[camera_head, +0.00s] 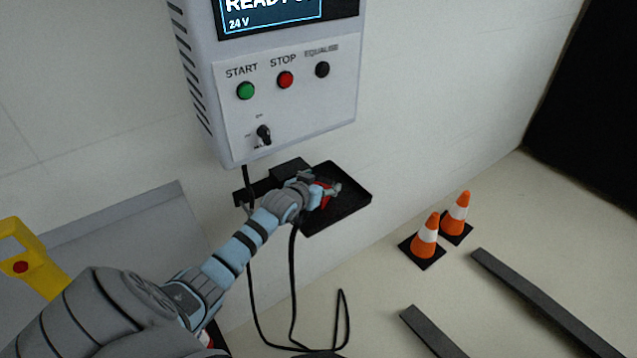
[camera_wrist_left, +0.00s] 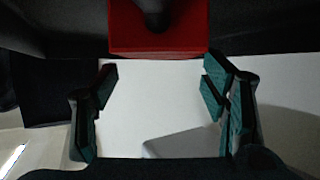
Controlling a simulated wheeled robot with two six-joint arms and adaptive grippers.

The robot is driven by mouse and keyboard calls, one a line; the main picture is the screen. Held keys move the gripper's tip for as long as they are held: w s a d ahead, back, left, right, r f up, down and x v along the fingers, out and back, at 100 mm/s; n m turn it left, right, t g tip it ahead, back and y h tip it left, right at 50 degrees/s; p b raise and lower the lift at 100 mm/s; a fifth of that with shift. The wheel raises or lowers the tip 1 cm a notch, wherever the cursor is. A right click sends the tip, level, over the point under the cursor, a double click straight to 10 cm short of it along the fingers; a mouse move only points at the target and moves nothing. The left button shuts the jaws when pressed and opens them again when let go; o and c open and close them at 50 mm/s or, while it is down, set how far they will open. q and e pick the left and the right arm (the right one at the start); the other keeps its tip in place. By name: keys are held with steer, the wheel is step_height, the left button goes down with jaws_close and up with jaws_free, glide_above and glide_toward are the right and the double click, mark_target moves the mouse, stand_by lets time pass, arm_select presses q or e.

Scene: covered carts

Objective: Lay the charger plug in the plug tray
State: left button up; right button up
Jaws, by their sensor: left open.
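The charger plug is a red block (camera_wrist_left: 157,38) with a black cable, at the top of the left wrist view. In the head view a bit of its red (camera_head: 323,197) shows over the black plug tray (camera_head: 352,206), mostly hidden by my gripper. The plug seems to lie in the tray, though its contact with the floor is hidden. My left gripper (camera_head: 328,188) is over the tray. In the wrist view its fingers (camera_wrist_left: 158,92) are spread, with nothing between them, and the plug is apart from them. My right gripper is not in view.
The charger cabinet (camera_head: 290,95) with start, stop and equalise buttons hangs on the wall above the tray. Black cables (camera_head: 293,290) hang down to the floor. Two orange cones (camera_head: 425,238) and dark floor bars (camera_head: 530,300) are at the right. A yellow handle (camera_head: 30,255) stands at the left.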

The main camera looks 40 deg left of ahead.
arm_select(q)
steer(key=shift+s+d+f, duration=0.1)
steer(key=shift+s+f, duration=0.15)
steer(key=shift+f, duration=0.35)
steer(key=shift+s+d+f, duration=0.1)
steer(key=shift+s+f, duration=0.1)
steer(key=shift+f, duration=0.4)
steer(key=v, duration=0.4)
steer(key=r+v, duration=0.1)
steer(key=v, duration=0.2)
steer(key=w+r+v, duration=0.1)
steer(key=v, duration=0.3)
steer(key=shift+s+a+r, duration=0.15)
steer(key=shift+s+a, duration=0.1)
steer(key=shift+s, duration=0.15)
steer(key=shift+s+d+r, duration=0.1)
steer(key=shift+d+r, duration=0.05)
steer(key=shift+r, duration=0.05)
